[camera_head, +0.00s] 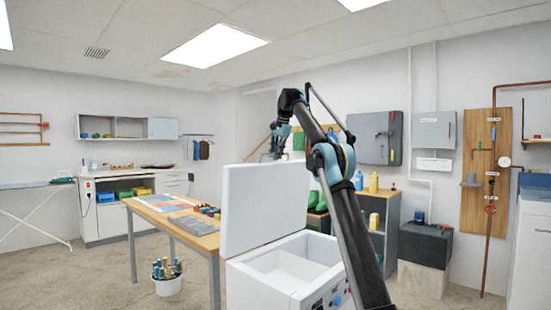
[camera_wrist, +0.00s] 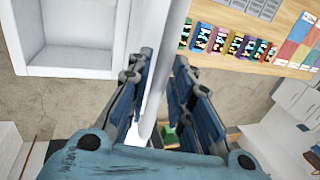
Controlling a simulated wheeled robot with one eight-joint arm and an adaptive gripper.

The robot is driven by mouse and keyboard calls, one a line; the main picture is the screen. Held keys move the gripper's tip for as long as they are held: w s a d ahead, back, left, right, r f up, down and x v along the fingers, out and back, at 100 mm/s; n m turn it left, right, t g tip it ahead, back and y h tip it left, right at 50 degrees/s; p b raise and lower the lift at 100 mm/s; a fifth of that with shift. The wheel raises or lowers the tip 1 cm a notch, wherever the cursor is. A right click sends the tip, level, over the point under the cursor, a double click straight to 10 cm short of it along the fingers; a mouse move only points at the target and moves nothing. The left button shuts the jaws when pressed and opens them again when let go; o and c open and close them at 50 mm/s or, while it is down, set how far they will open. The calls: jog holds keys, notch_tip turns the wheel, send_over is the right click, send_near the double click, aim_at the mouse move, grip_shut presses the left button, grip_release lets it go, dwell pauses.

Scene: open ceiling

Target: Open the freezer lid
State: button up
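The white chest freezer (camera_head: 285,272) stands in front of me with its white lid (camera_head: 262,207) raised nearly upright and its empty-looking compartment exposed. In the wrist view, the lid (camera_wrist: 163,70) is seen edge-on, and the freezer's open compartment (camera_wrist: 68,30) is to its left. My gripper (camera_head: 272,150) is at the lid's top edge, partly hidden behind it. In the wrist view, the fingers of my gripper (camera_wrist: 164,66) are apart, one on each side of the lid. A gap shows on the right side; contact on the left cannot be told.
A wooden table (camera_head: 158,212) with coloured items stands behind the lid to the left. A white bucket of bottles (camera_head: 167,283) is on the floor. A dark shelf unit (camera_head: 388,230) stands behind my arm.

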jog(key=s+d, duration=0.7)
jog(key=d, duration=0.2)
dwell(0.5)
jog(key=shift+a+f, duration=0.1)
